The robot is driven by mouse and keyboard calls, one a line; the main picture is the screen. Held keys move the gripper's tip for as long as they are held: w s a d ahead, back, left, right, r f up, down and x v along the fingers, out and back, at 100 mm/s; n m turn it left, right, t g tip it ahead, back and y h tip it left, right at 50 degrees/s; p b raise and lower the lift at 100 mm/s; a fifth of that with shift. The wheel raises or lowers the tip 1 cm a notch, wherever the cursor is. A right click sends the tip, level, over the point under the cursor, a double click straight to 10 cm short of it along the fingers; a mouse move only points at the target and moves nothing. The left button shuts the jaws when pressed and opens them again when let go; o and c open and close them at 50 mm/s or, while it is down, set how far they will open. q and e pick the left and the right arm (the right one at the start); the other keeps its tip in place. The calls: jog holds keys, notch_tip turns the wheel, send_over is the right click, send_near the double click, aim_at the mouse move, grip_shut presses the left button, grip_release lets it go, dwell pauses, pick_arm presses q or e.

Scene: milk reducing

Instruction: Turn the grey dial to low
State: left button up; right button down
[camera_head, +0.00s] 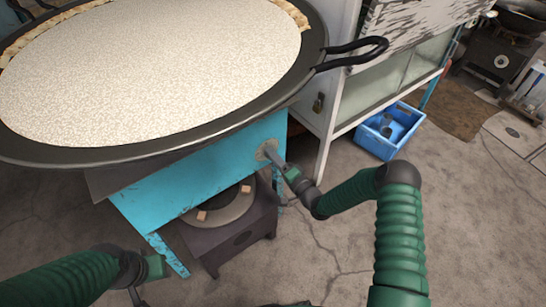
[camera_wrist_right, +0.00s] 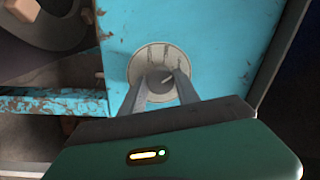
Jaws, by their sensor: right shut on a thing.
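The grey dial (camera_wrist_right: 158,66) is a round disc with dark marks on the turquoise front panel of the stove stand, and a pale pointer line shows on its knob. In the head view the dial (camera_head: 266,151) is small and partly covered by my right gripper (camera_head: 276,157). In the right wrist view my right gripper (camera_wrist_right: 158,85) has its two fingers on either side of the dial's central knob, shut on it. My left gripper (camera_head: 146,278) is at the lower left, away from the dial; its fingers are too unclear to judge.
A large black pan (camera_head: 318,55) of white liquid sits on the turquoise stand (camera_head: 190,185), above the dial. A dark burner (camera_head: 240,232) stands beneath. A white cabinet (camera_head: 335,105) and a blue crate (camera_head: 377,143) are to the right. The concrete floor in front is clear.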

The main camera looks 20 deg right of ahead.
jog(key=shift+w+d+r, duration=0.1)
jog(key=shift+d, duration=0.25)
jog(key=c, duration=1.2)
grip_release()
jog(key=o, duration=0.3)
jog(key=shift+a, duration=0.1)
jog(key=p+v, duration=0.4)
jog(key=v, duration=1.3)
